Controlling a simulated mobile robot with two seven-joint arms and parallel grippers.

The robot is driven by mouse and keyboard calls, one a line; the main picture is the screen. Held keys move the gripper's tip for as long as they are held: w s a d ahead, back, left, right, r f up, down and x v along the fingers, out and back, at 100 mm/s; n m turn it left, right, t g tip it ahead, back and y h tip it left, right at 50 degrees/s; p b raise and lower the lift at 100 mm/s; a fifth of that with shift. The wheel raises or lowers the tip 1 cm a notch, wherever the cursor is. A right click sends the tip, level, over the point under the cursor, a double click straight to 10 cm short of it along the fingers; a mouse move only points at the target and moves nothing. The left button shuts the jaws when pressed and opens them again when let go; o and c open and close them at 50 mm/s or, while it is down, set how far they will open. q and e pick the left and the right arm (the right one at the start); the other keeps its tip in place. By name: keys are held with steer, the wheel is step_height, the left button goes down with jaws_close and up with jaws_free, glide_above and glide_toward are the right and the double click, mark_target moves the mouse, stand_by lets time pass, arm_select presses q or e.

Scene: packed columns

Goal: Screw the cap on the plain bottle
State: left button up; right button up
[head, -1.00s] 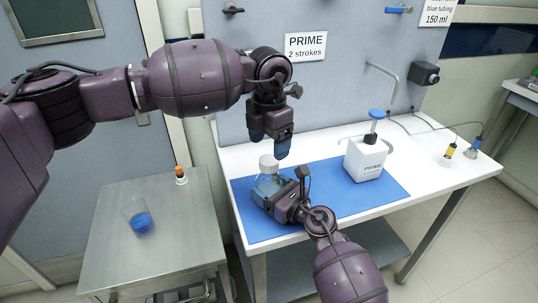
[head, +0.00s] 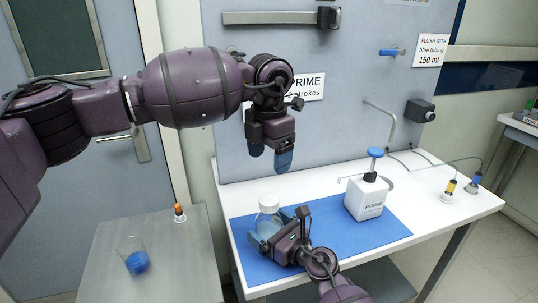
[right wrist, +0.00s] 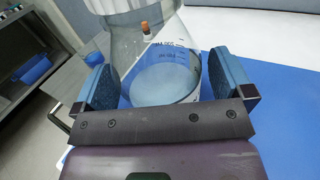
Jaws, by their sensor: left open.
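The plain bottle (head: 262,228) is clear with pale liquid and stands upright on the blue mat (head: 330,237). A white cap (head: 268,203) sits on its top; whether it is fully tight cannot be told. In the right wrist view the bottle (right wrist: 165,75) is between my right gripper's blue fingers (right wrist: 165,85), which appear to press on its sides. In the head view my right gripper (head: 277,228) is low at the bottle, partly hiding it. My left gripper (head: 270,159) is open and empty, pointing down above the cap, with a clear gap between.
Yellow (head: 449,190) and blue (head: 474,183) fittings are at the table's right. A beaker with blue liquid (head: 135,260) and a small orange-capped vial (head: 179,213) stand on the grey side table (head: 190,270).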

steer(key=v, duration=1.1)
steer(key=shift+r, duration=0.1)
steer(key=shift+w, duration=0.1)
